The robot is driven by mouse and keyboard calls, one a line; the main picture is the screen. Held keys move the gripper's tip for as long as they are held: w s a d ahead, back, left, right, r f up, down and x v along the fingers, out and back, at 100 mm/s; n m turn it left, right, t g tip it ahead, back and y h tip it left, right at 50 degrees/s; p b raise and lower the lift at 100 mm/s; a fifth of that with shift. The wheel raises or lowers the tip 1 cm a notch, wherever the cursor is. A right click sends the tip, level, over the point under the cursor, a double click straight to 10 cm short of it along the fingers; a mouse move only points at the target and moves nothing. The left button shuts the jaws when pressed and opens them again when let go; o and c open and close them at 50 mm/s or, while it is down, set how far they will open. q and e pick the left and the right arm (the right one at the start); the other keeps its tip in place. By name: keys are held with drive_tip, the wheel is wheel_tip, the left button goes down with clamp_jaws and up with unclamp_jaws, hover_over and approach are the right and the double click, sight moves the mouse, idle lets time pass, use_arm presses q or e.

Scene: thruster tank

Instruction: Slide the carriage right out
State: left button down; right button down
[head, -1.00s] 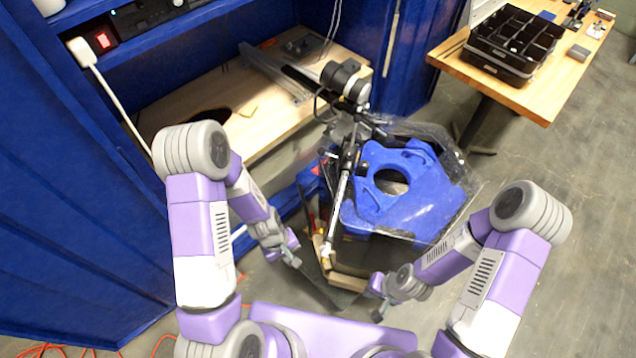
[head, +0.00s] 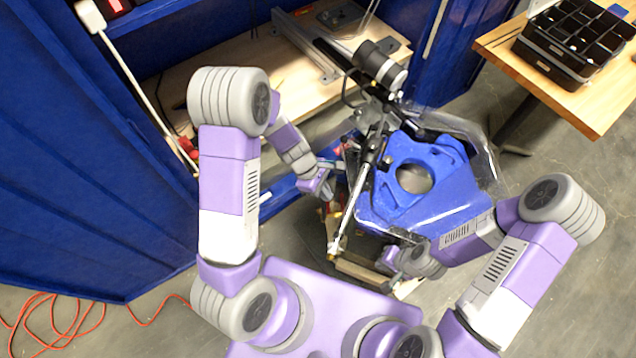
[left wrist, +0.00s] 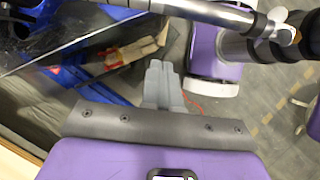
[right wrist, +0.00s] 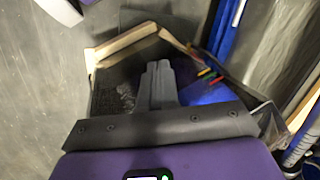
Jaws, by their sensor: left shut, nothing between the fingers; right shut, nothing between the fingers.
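I cannot tell for sure which part is the carriage. A black cylindrical unit (head: 382,62) sits at the far end of a silver rod assembly (head: 357,195) that slopes down toward me. A blue plate with a round hole (head: 440,190) lies to the right of the rod, inside a clear-walled tank (head: 484,150). My left gripper (head: 328,193) is shut and empty, just left of the rod. The rod also crosses the top of the left wrist view (left wrist: 215,14). My right gripper (head: 388,258) is shut and empty at the tank's near end, right of the rod's lower end.
A wooden shelf (head: 225,75) with a metal rail (head: 306,48) is at the back, inside blue panels. A wooden table (head: 575,105) with a black compartment tray (head: 560,58) stands at upper right. Orange cable (head: 75,325) lies on the floor at lower left.

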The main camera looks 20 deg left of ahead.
use_arm(q)
drive_tip(key=shift+s+d+r, duration=0.15)
drive_tip(key=shift+d, duration=1.9)
drive_tip(key=shift+d, duration=0.1)
